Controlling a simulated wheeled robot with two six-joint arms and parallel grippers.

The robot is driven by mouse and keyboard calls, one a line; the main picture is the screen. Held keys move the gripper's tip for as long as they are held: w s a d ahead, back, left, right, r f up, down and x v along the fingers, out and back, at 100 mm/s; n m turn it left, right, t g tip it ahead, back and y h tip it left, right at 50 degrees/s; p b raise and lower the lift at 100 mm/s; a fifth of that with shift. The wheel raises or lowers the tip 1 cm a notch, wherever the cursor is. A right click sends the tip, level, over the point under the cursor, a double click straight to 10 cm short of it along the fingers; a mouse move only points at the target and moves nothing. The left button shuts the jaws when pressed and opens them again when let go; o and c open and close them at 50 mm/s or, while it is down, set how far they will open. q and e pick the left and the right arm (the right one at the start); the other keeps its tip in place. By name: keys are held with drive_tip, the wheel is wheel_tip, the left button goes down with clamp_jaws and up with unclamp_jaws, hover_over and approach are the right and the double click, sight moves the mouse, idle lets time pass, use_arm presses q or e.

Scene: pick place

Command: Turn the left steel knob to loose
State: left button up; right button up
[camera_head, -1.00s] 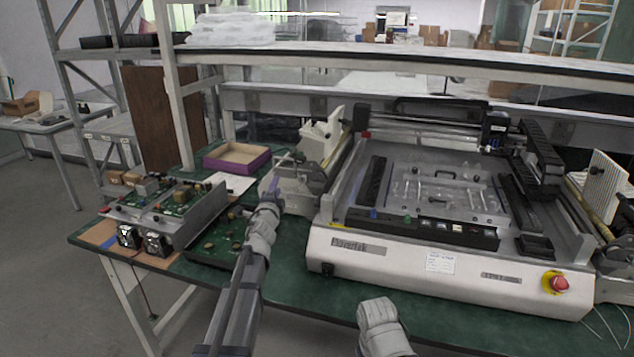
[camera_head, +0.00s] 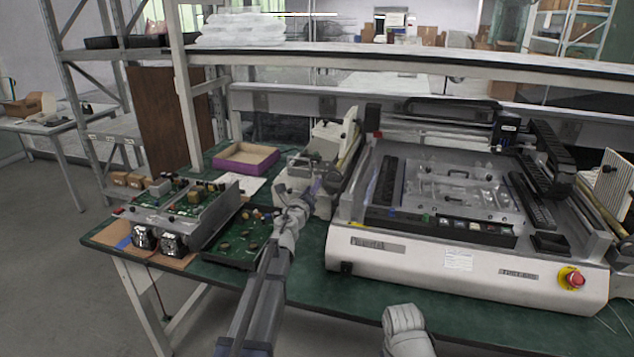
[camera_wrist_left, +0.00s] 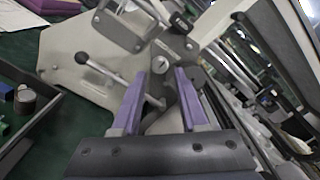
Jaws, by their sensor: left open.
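The grey metal unit with levers stands at the left side of the large white machine (camera_head: 470,262). My left gripper (camera_head: 314,184) reaches this unit in the head view and partly covers it. In the left wrist view my left gripper (camera_wrist_left: 161,74) is open, its two purple fingers pointing at the unit. A round steel knob (camera_wrist_left: 159,64) shows just beyond and between the fingertips. A small steel handle (camera_wrist_left: 151,102) lies between the fingers; I cannot tell whether they touch it. Which part is the left steel knob is not certain.
Circuit boards (camera_head: 188,197) and a purple-rimmed box (camera_head: 245,158) lie left of my left arm. A red stop button (camera_head: 574,280) is on the machine's front right.

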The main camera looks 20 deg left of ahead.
use_arm(q)
drive_tip(key=w, duration=0.5)
clamp_jaws()
idle(0.3)
